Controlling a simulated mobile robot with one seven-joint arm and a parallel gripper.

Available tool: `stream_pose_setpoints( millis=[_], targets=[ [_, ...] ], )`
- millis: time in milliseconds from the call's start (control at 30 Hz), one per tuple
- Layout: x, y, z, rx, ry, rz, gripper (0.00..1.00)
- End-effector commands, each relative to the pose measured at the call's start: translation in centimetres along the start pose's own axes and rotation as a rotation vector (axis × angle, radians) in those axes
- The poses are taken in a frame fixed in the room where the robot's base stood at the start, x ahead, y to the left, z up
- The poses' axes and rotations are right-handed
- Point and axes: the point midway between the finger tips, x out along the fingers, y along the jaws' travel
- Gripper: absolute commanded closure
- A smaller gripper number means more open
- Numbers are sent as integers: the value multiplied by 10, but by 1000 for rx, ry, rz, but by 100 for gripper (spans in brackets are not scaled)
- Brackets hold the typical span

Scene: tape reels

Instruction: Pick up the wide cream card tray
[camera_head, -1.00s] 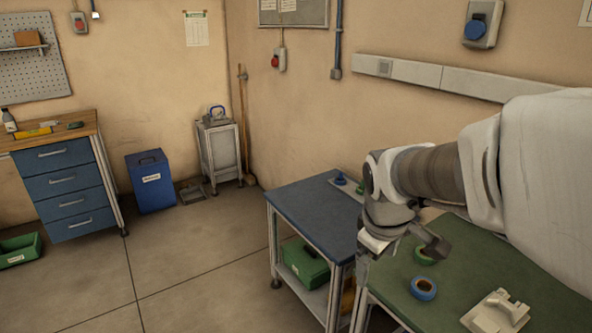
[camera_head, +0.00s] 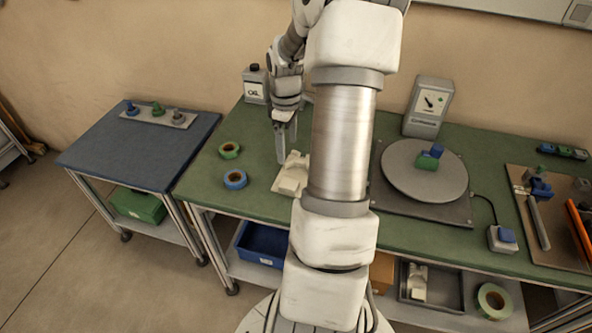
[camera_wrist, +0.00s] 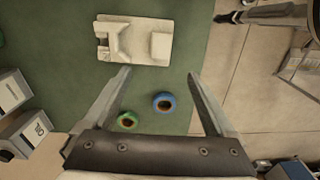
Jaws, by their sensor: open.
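A wide cream card tray (camera_head: 290,180) lies on the green bench top, left of my arm's pale column. It has raised parts on it, and my arm may hide its right edge. In the wrist view the tray (camera_wrist: 135,41) lies beyond my fingertips, towards the top and a little left. My gripper (camera_head: 287,143) is open and points down near the tray's back left side, apart from it. In the wrist view nothing sits between the fingertips of my gripper (camera_wrist: 158,76). A smaller cream piece (camera_head: 418,283) lies in a grey tray on the lower shelf.
A green tape reel (camera_head: 229,150) and a blue tape reel (camera_head: 235,180) lie left of the tray. An oil can (camera_head: 254,85) stands behind my gripper. A round grey turntable (camera_head: 405,178) is to the right. A blue-topped table (camera_head: 140,150) stands left.

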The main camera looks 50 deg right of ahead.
Motion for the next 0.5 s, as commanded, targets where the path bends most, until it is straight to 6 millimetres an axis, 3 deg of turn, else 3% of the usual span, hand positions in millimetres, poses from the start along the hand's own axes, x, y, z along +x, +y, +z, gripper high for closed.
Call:
stream_pose_setpoints(
  millis=[33, 300, 500],
  targets=[
    [14, -1, 0, 0, -1, -5, 9],
    [70, -1, 0, 0, -1, -4, 9],
    [90, 0, 0, 1, 0, 0, 9]
  ],
)
